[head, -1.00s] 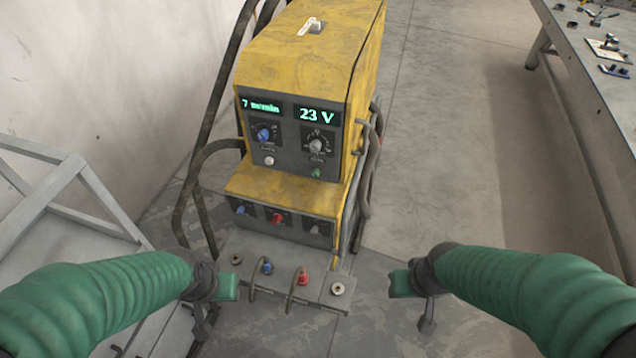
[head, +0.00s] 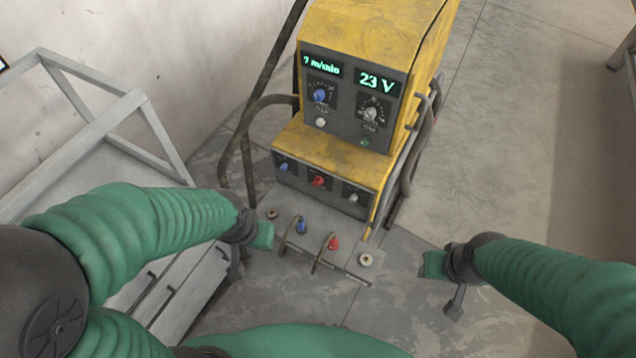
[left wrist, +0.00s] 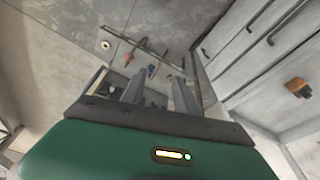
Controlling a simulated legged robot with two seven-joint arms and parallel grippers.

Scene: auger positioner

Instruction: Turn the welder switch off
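The yellow welder (head: 335,150) stands ahead of me in the head view, its displays lit with a feed reading and "23 V". Its upper panel has a blue knob (head: 320,95) and a grey knob (head: 370,114). Its lower panel has a blue knob (head: 284,167), a red knob (head: 317,181) and a grey knob (head: 353,198). I cannot tell which control is the switch. My left gripper (head: 262,236) is left of the welder's base, touching no knob; in the left wrist view its fingers (left wrist: 160,92) are apart and empty. My right gripper (head: 445,275) is right of the base; its fingers are unclear.
A grey metal frame and drawer cabinet (head: 185,290) stands at the left by the wall. Cables (head: 250,125) curve along the welder's left side. Blue and red connectors (head: 333,243) sit on its base. The floor (head: 510,160) to the right is clear.

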